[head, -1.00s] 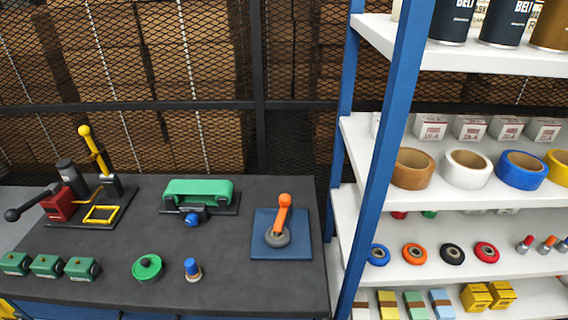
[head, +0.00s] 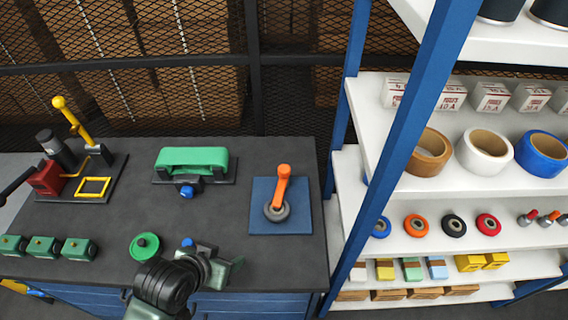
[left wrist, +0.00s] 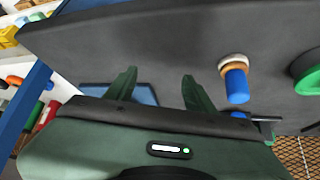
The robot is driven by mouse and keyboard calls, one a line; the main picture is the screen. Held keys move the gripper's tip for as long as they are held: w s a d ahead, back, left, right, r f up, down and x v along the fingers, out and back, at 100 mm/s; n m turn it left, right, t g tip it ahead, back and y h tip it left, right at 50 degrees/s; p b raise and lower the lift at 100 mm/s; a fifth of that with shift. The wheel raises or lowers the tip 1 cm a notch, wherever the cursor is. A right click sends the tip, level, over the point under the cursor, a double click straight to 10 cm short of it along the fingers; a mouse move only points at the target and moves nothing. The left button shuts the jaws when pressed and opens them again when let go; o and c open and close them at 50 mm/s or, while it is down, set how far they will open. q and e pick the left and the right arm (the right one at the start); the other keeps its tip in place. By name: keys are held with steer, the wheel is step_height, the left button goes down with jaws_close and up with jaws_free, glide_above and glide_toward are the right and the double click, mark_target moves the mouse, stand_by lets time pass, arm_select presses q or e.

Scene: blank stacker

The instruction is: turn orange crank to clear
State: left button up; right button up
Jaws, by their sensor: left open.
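The orange crank (head: 283,187) stands on a round grey hub (head: 277,212) on a square blue plate (head: 256,217) at the right end of the dark bench. Its handle points toward the back, leaning slightly right. My left gripper (head: 238,268) is over the bench's front edge, in front and left of the plate, apart from the crank. In the left wrist view its two green fingers (left wrist: 158,90) are spread, with nothing between them. Part of the blue plate (left wrist: 143,93) shows beyond them; the crank is not visible there. My right gripper is not in view.
A blue-topped peg (left wrist: 236,84) stands close to my left gripper, with a green round knob (head: 145,246) beside it. A green-topped device (head: 190,161) sits behind. A blue shelf post (head: 400,130) rises right of the bench. Bench between peg and plate is clear.

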mark_target(283, 168)
arm_select(q)
steer(key=w+d, duration=0.1)
steer(key=w, duration=0.1)
steer(key=w+d+r+m+t+h, duration=0.1)
steer(key=w+d, duration=0.1)
steer(key=w, duration=0.1)
steer(key=w+d+r+h, duration=0.1)
steer(key=w+d, duration=0.1)
steer(key=shift+w+d+m+t, duration=0.2)
steer(key=shift+m+t, duration=0.1)
steer(key=shift+t, duration=0.1)
steer(key=shift+w+d+r+m+t+h+p, duration=0.2)
steer(key=shift+w+d+m+t+h, duration=0.3)
steer(key=shift+w+d, duration=1.65)
steer(key=shift+w+d+r+m+t+h+p, duration=0.25)
steer(key=shift+w+d+h, duration=0.45)
steer(key=shift+w, duration=2.75)
steer(key=shift+w+d+r+m+t+h+p, duration=0.1)
steer(key=shift+w+d+m+t+h+p, duration=0.3)
steer(key=shift+w+d, duration=1.75)
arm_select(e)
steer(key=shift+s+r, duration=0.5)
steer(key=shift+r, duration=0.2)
arm_select(q)
steer(key=shift+w+a, duration=0.65)
steer(key=shift+a, duration=0.05)
steer(key=shift+c, duration=0.3)
jaws_close()
